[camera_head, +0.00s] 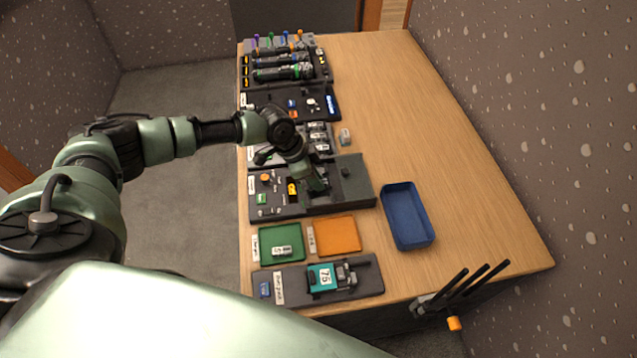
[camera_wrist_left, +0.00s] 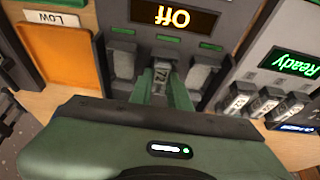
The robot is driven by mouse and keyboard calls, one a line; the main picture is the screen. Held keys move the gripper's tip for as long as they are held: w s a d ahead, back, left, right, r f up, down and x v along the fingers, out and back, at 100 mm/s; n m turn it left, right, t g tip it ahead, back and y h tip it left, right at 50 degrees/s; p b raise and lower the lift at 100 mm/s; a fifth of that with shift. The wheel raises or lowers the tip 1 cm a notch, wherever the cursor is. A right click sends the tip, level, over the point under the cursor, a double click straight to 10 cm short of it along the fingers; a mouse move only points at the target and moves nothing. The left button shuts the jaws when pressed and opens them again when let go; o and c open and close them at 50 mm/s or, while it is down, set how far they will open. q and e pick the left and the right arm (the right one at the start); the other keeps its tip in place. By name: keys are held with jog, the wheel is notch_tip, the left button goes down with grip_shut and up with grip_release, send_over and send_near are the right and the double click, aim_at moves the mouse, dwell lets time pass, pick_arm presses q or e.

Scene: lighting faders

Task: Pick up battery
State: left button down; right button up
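My left gripper (camera_head: 318,182) reaches down onto a dark panel (camera_head: 358,180) on the table. Several other grey batteries (camera_wrist_left: 265,102) stand in a charger reading "Ready". My right gripper is not in view.
An orange tray (camera_head: 338,236) labelled LOW and a green tray (camera_head: 270,235) lie in front of the panel. A blue bin (camera_head: 408,215) stands to its right. A small grey block (camera_head: 345,137) lies beside the charger. The table's right side is largely clear.

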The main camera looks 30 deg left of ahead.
pick_arm(q)
jog(key=shift+r, duration=0.4)
notch_tip(320, 180, up, 23)
jog(key=p, duration=0.3)
dwell(0.8)
jog(key=shift+r, duration=0.1)
